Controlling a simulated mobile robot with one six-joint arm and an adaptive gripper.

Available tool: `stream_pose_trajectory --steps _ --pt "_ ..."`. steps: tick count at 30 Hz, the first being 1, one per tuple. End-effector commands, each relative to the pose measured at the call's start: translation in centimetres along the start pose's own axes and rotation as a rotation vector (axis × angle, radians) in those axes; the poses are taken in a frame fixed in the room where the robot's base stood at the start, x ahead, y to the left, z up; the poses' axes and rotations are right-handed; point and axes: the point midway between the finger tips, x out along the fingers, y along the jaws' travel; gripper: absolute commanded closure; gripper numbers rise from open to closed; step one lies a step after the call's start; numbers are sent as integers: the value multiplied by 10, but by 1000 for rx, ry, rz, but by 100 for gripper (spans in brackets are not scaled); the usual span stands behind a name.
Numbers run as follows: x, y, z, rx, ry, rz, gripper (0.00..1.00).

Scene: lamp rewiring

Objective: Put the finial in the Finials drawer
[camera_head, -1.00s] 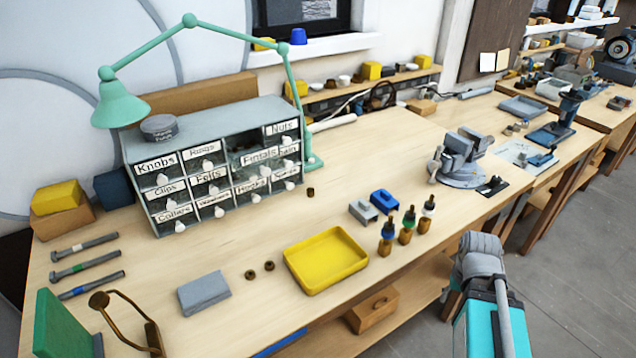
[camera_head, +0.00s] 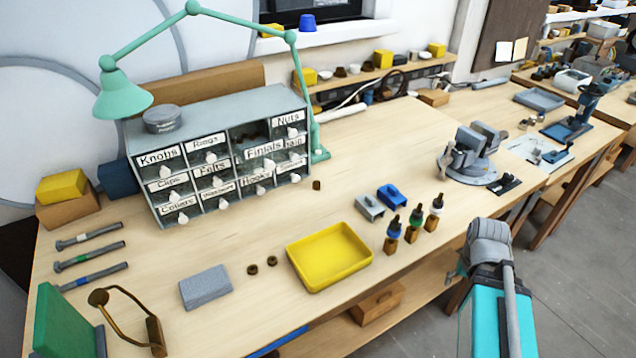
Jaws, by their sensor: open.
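The Finials drawer (camera_head: 264,149) is in the grey parts cabinet (camera_head: 215,105). It stands pulled out, with a dark opening above its label. A small dark brass piece (camera_head: 317,185) stands on the bench just right of the cabinet; it may be the finial, but it is too small to be sure. Two small dark ring-like pieces (camera_head: 253,269) lie in front, left of the yellow tray (camera_head: 296,260). My gripper (camera_head: 456,270) is at the lower right beyond the bench's front edge, mostly hidden by my wrist. It is open, far from the cabinet, and I see nothing held.
A green lamp (camera_head: 122,97) arches over the cabinet. Several dropper bottles (camera_head: 392,230), two small blocks (camera_head: 391,196) and a vise (camera_head: 470,160) stand to the right. A grey block (camera_head: 205,287) lies at the front. Bare bench lies between the cabinet and the tray.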

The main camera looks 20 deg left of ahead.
Motion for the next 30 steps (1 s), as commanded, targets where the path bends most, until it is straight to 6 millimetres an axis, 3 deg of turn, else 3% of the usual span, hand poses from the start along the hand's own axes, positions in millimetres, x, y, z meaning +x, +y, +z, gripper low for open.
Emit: stream_pose_trajectory --steps 20,30 --pt "-131 -4 -20 -16 37 0 27" --pt "-187 -26 -46 -92 50 0 27"
